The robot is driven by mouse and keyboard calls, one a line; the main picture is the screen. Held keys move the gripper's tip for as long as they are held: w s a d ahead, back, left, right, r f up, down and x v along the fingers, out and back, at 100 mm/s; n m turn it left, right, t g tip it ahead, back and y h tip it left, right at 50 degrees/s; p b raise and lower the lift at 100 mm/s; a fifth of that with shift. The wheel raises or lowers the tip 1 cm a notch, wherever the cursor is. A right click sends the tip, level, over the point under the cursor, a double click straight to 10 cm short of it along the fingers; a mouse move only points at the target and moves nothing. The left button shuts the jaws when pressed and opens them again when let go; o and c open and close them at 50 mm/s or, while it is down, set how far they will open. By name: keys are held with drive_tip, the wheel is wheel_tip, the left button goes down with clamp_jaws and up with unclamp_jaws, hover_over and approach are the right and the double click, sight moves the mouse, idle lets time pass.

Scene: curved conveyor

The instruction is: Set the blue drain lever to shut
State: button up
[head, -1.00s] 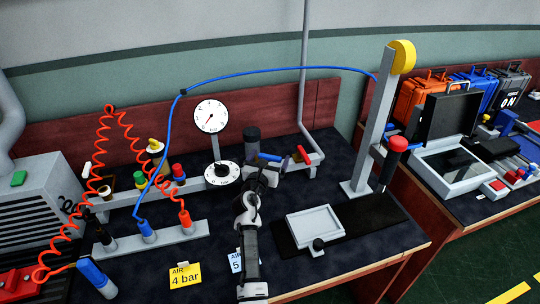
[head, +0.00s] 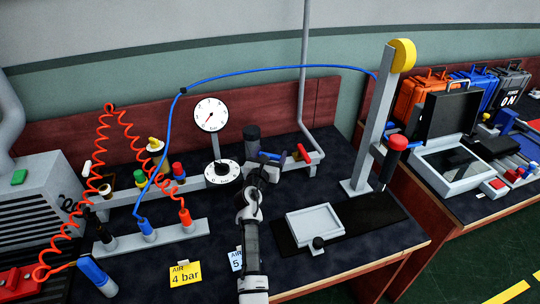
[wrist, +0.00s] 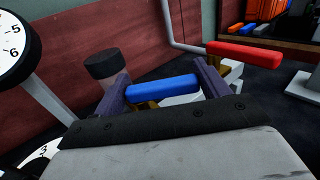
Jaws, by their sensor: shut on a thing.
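The blue drain lever (wrist: 162,87) lies roughly crosswise in the wrist view, above a brass-coloured valve body. My gripper (wrist: 164,90) has one dark purple finger at each end of the lever and is shut on it. In the head view my gripper (head: 268,162) is at the valve row at the back of the bench, and it hides most of the blue lever there. Whether the valve itself is open or shut I cannot tell.
A red lever (wrist: 244,52) is close to the right of my gripper. A dark-capped cylinder (wrist: 103,65) stands just left, with a dial gauge (head: 210,115) and round knob (head: 222,172) beyond. A grey pipe (head: 302,90) rises behind. A white tray (head: 314,223) lies in front.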

drive_tip(key=h+b, duration=0.1)
drive_tip(key=m+b, duration=0.1)
drive_tip(key=b, duration=0.1)
drive_tip(key=shift+s+a+f+g+h, duration=0.1)
drive_tip(key=shift+a+f+g+h, duration=0.05)
drive_tip(key=shift+f+g+h, duration=0.2)
drive_tip(key=shift+s+r+m+g+h+b, duration=0.15)
drive_tip(key=shift+m+g+h+b, duration=0.25)
drive_tip(key=shift+m+h, duration=0.25)
drive_tip(key=shift+s+r+m+g+h+b, duration=0.15)
drive_tip(key=shift+m+g+h+b, duration=0.25)
drive_tip(key=shift+h, duration=0.4)
drive_tip(key=o, duration=1.4)
drive_tip(key=shift+p+v, duration=3.55)
drive_tip(key=shift+v, duration=3.35)
drive_tip(key=shift+f, duration=0.1)
